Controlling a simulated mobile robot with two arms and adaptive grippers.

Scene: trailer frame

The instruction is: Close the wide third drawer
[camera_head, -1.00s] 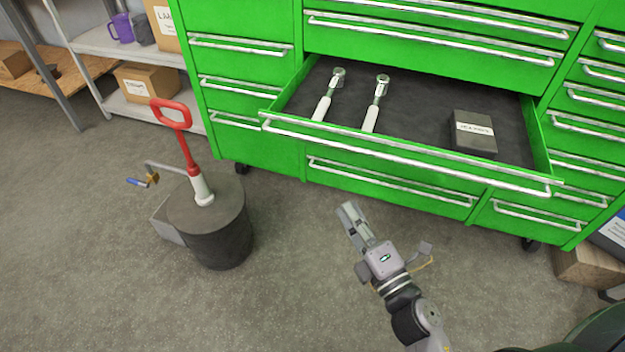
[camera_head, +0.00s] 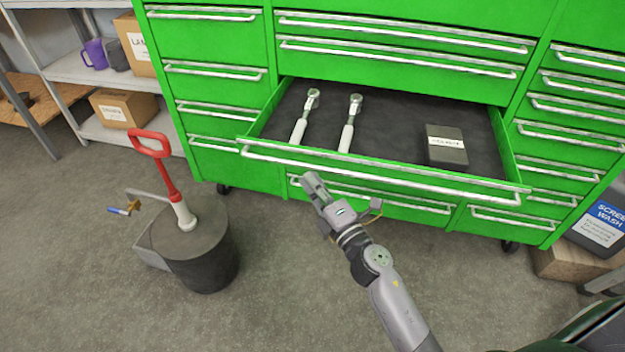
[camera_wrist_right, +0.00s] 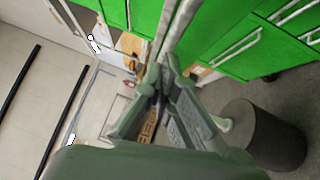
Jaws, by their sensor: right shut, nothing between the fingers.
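The wide third drawer (camera_head: 385,178) of the green tool cabinet is pulled out, with a long silver handle bar along its front. Inside lie two ratchet wrenches (camera_head: 350,122) and a dark grey labelled box (camera_head: 446,145). My right gripper (camera_head: 312,182) is shut and empty, in front of the drawer, close to the left part of its front in the picture; I cannot tell if it touches. In the right wrist view its fingers (camera_wrist_right: 162,85) are together, with a silver bar and green cabinet faces beyond. My left gripper is not in view.
A dark cylinder (camera_head: 205,258) with a red-handled pump (camera_head: 165,175) stands on the floor at left. Shelves with cardboard boxes (camera_head: 124,108) are at the far left. A screen wash container (camera_head: 600,228) stands at right.

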